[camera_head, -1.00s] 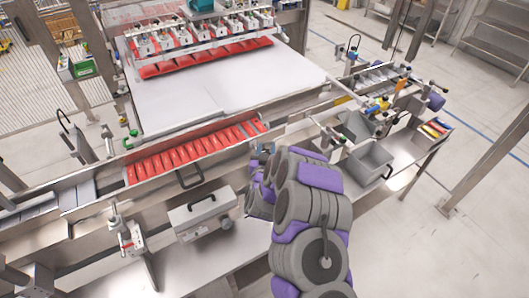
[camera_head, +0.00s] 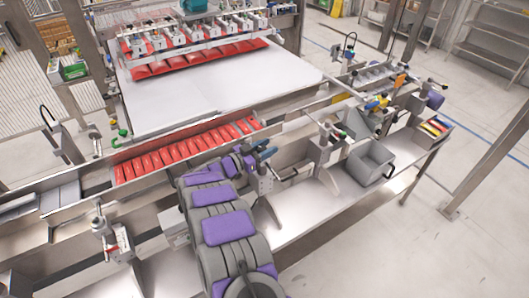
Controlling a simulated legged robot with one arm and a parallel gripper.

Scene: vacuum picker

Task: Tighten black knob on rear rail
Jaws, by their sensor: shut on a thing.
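My gripper (camera_head: 260,156) is at the upper end of a metal bracket (camera_head: 264,184) on the rail (camera_head: 295,135), just right of the red packs. Its jaws are small and dark with blue parts, and they are shut at the bracket's top. The black knob there is hidden between the jaws, so I cannot make out its shape or how far it is turned. My purple and grey arm reaches up from the bottom centre and covers part of the machine front.
Red packs (camera_head: 185,150) stand in a row in the channel left of my gripper. A similar bracket (camera_head: 330,145) with fittings stands to the right, another (camera_head: 110,235) at the left. A grey bin (camera_head: 370,162) sits on the right shelf. The floor at lower right is clear.

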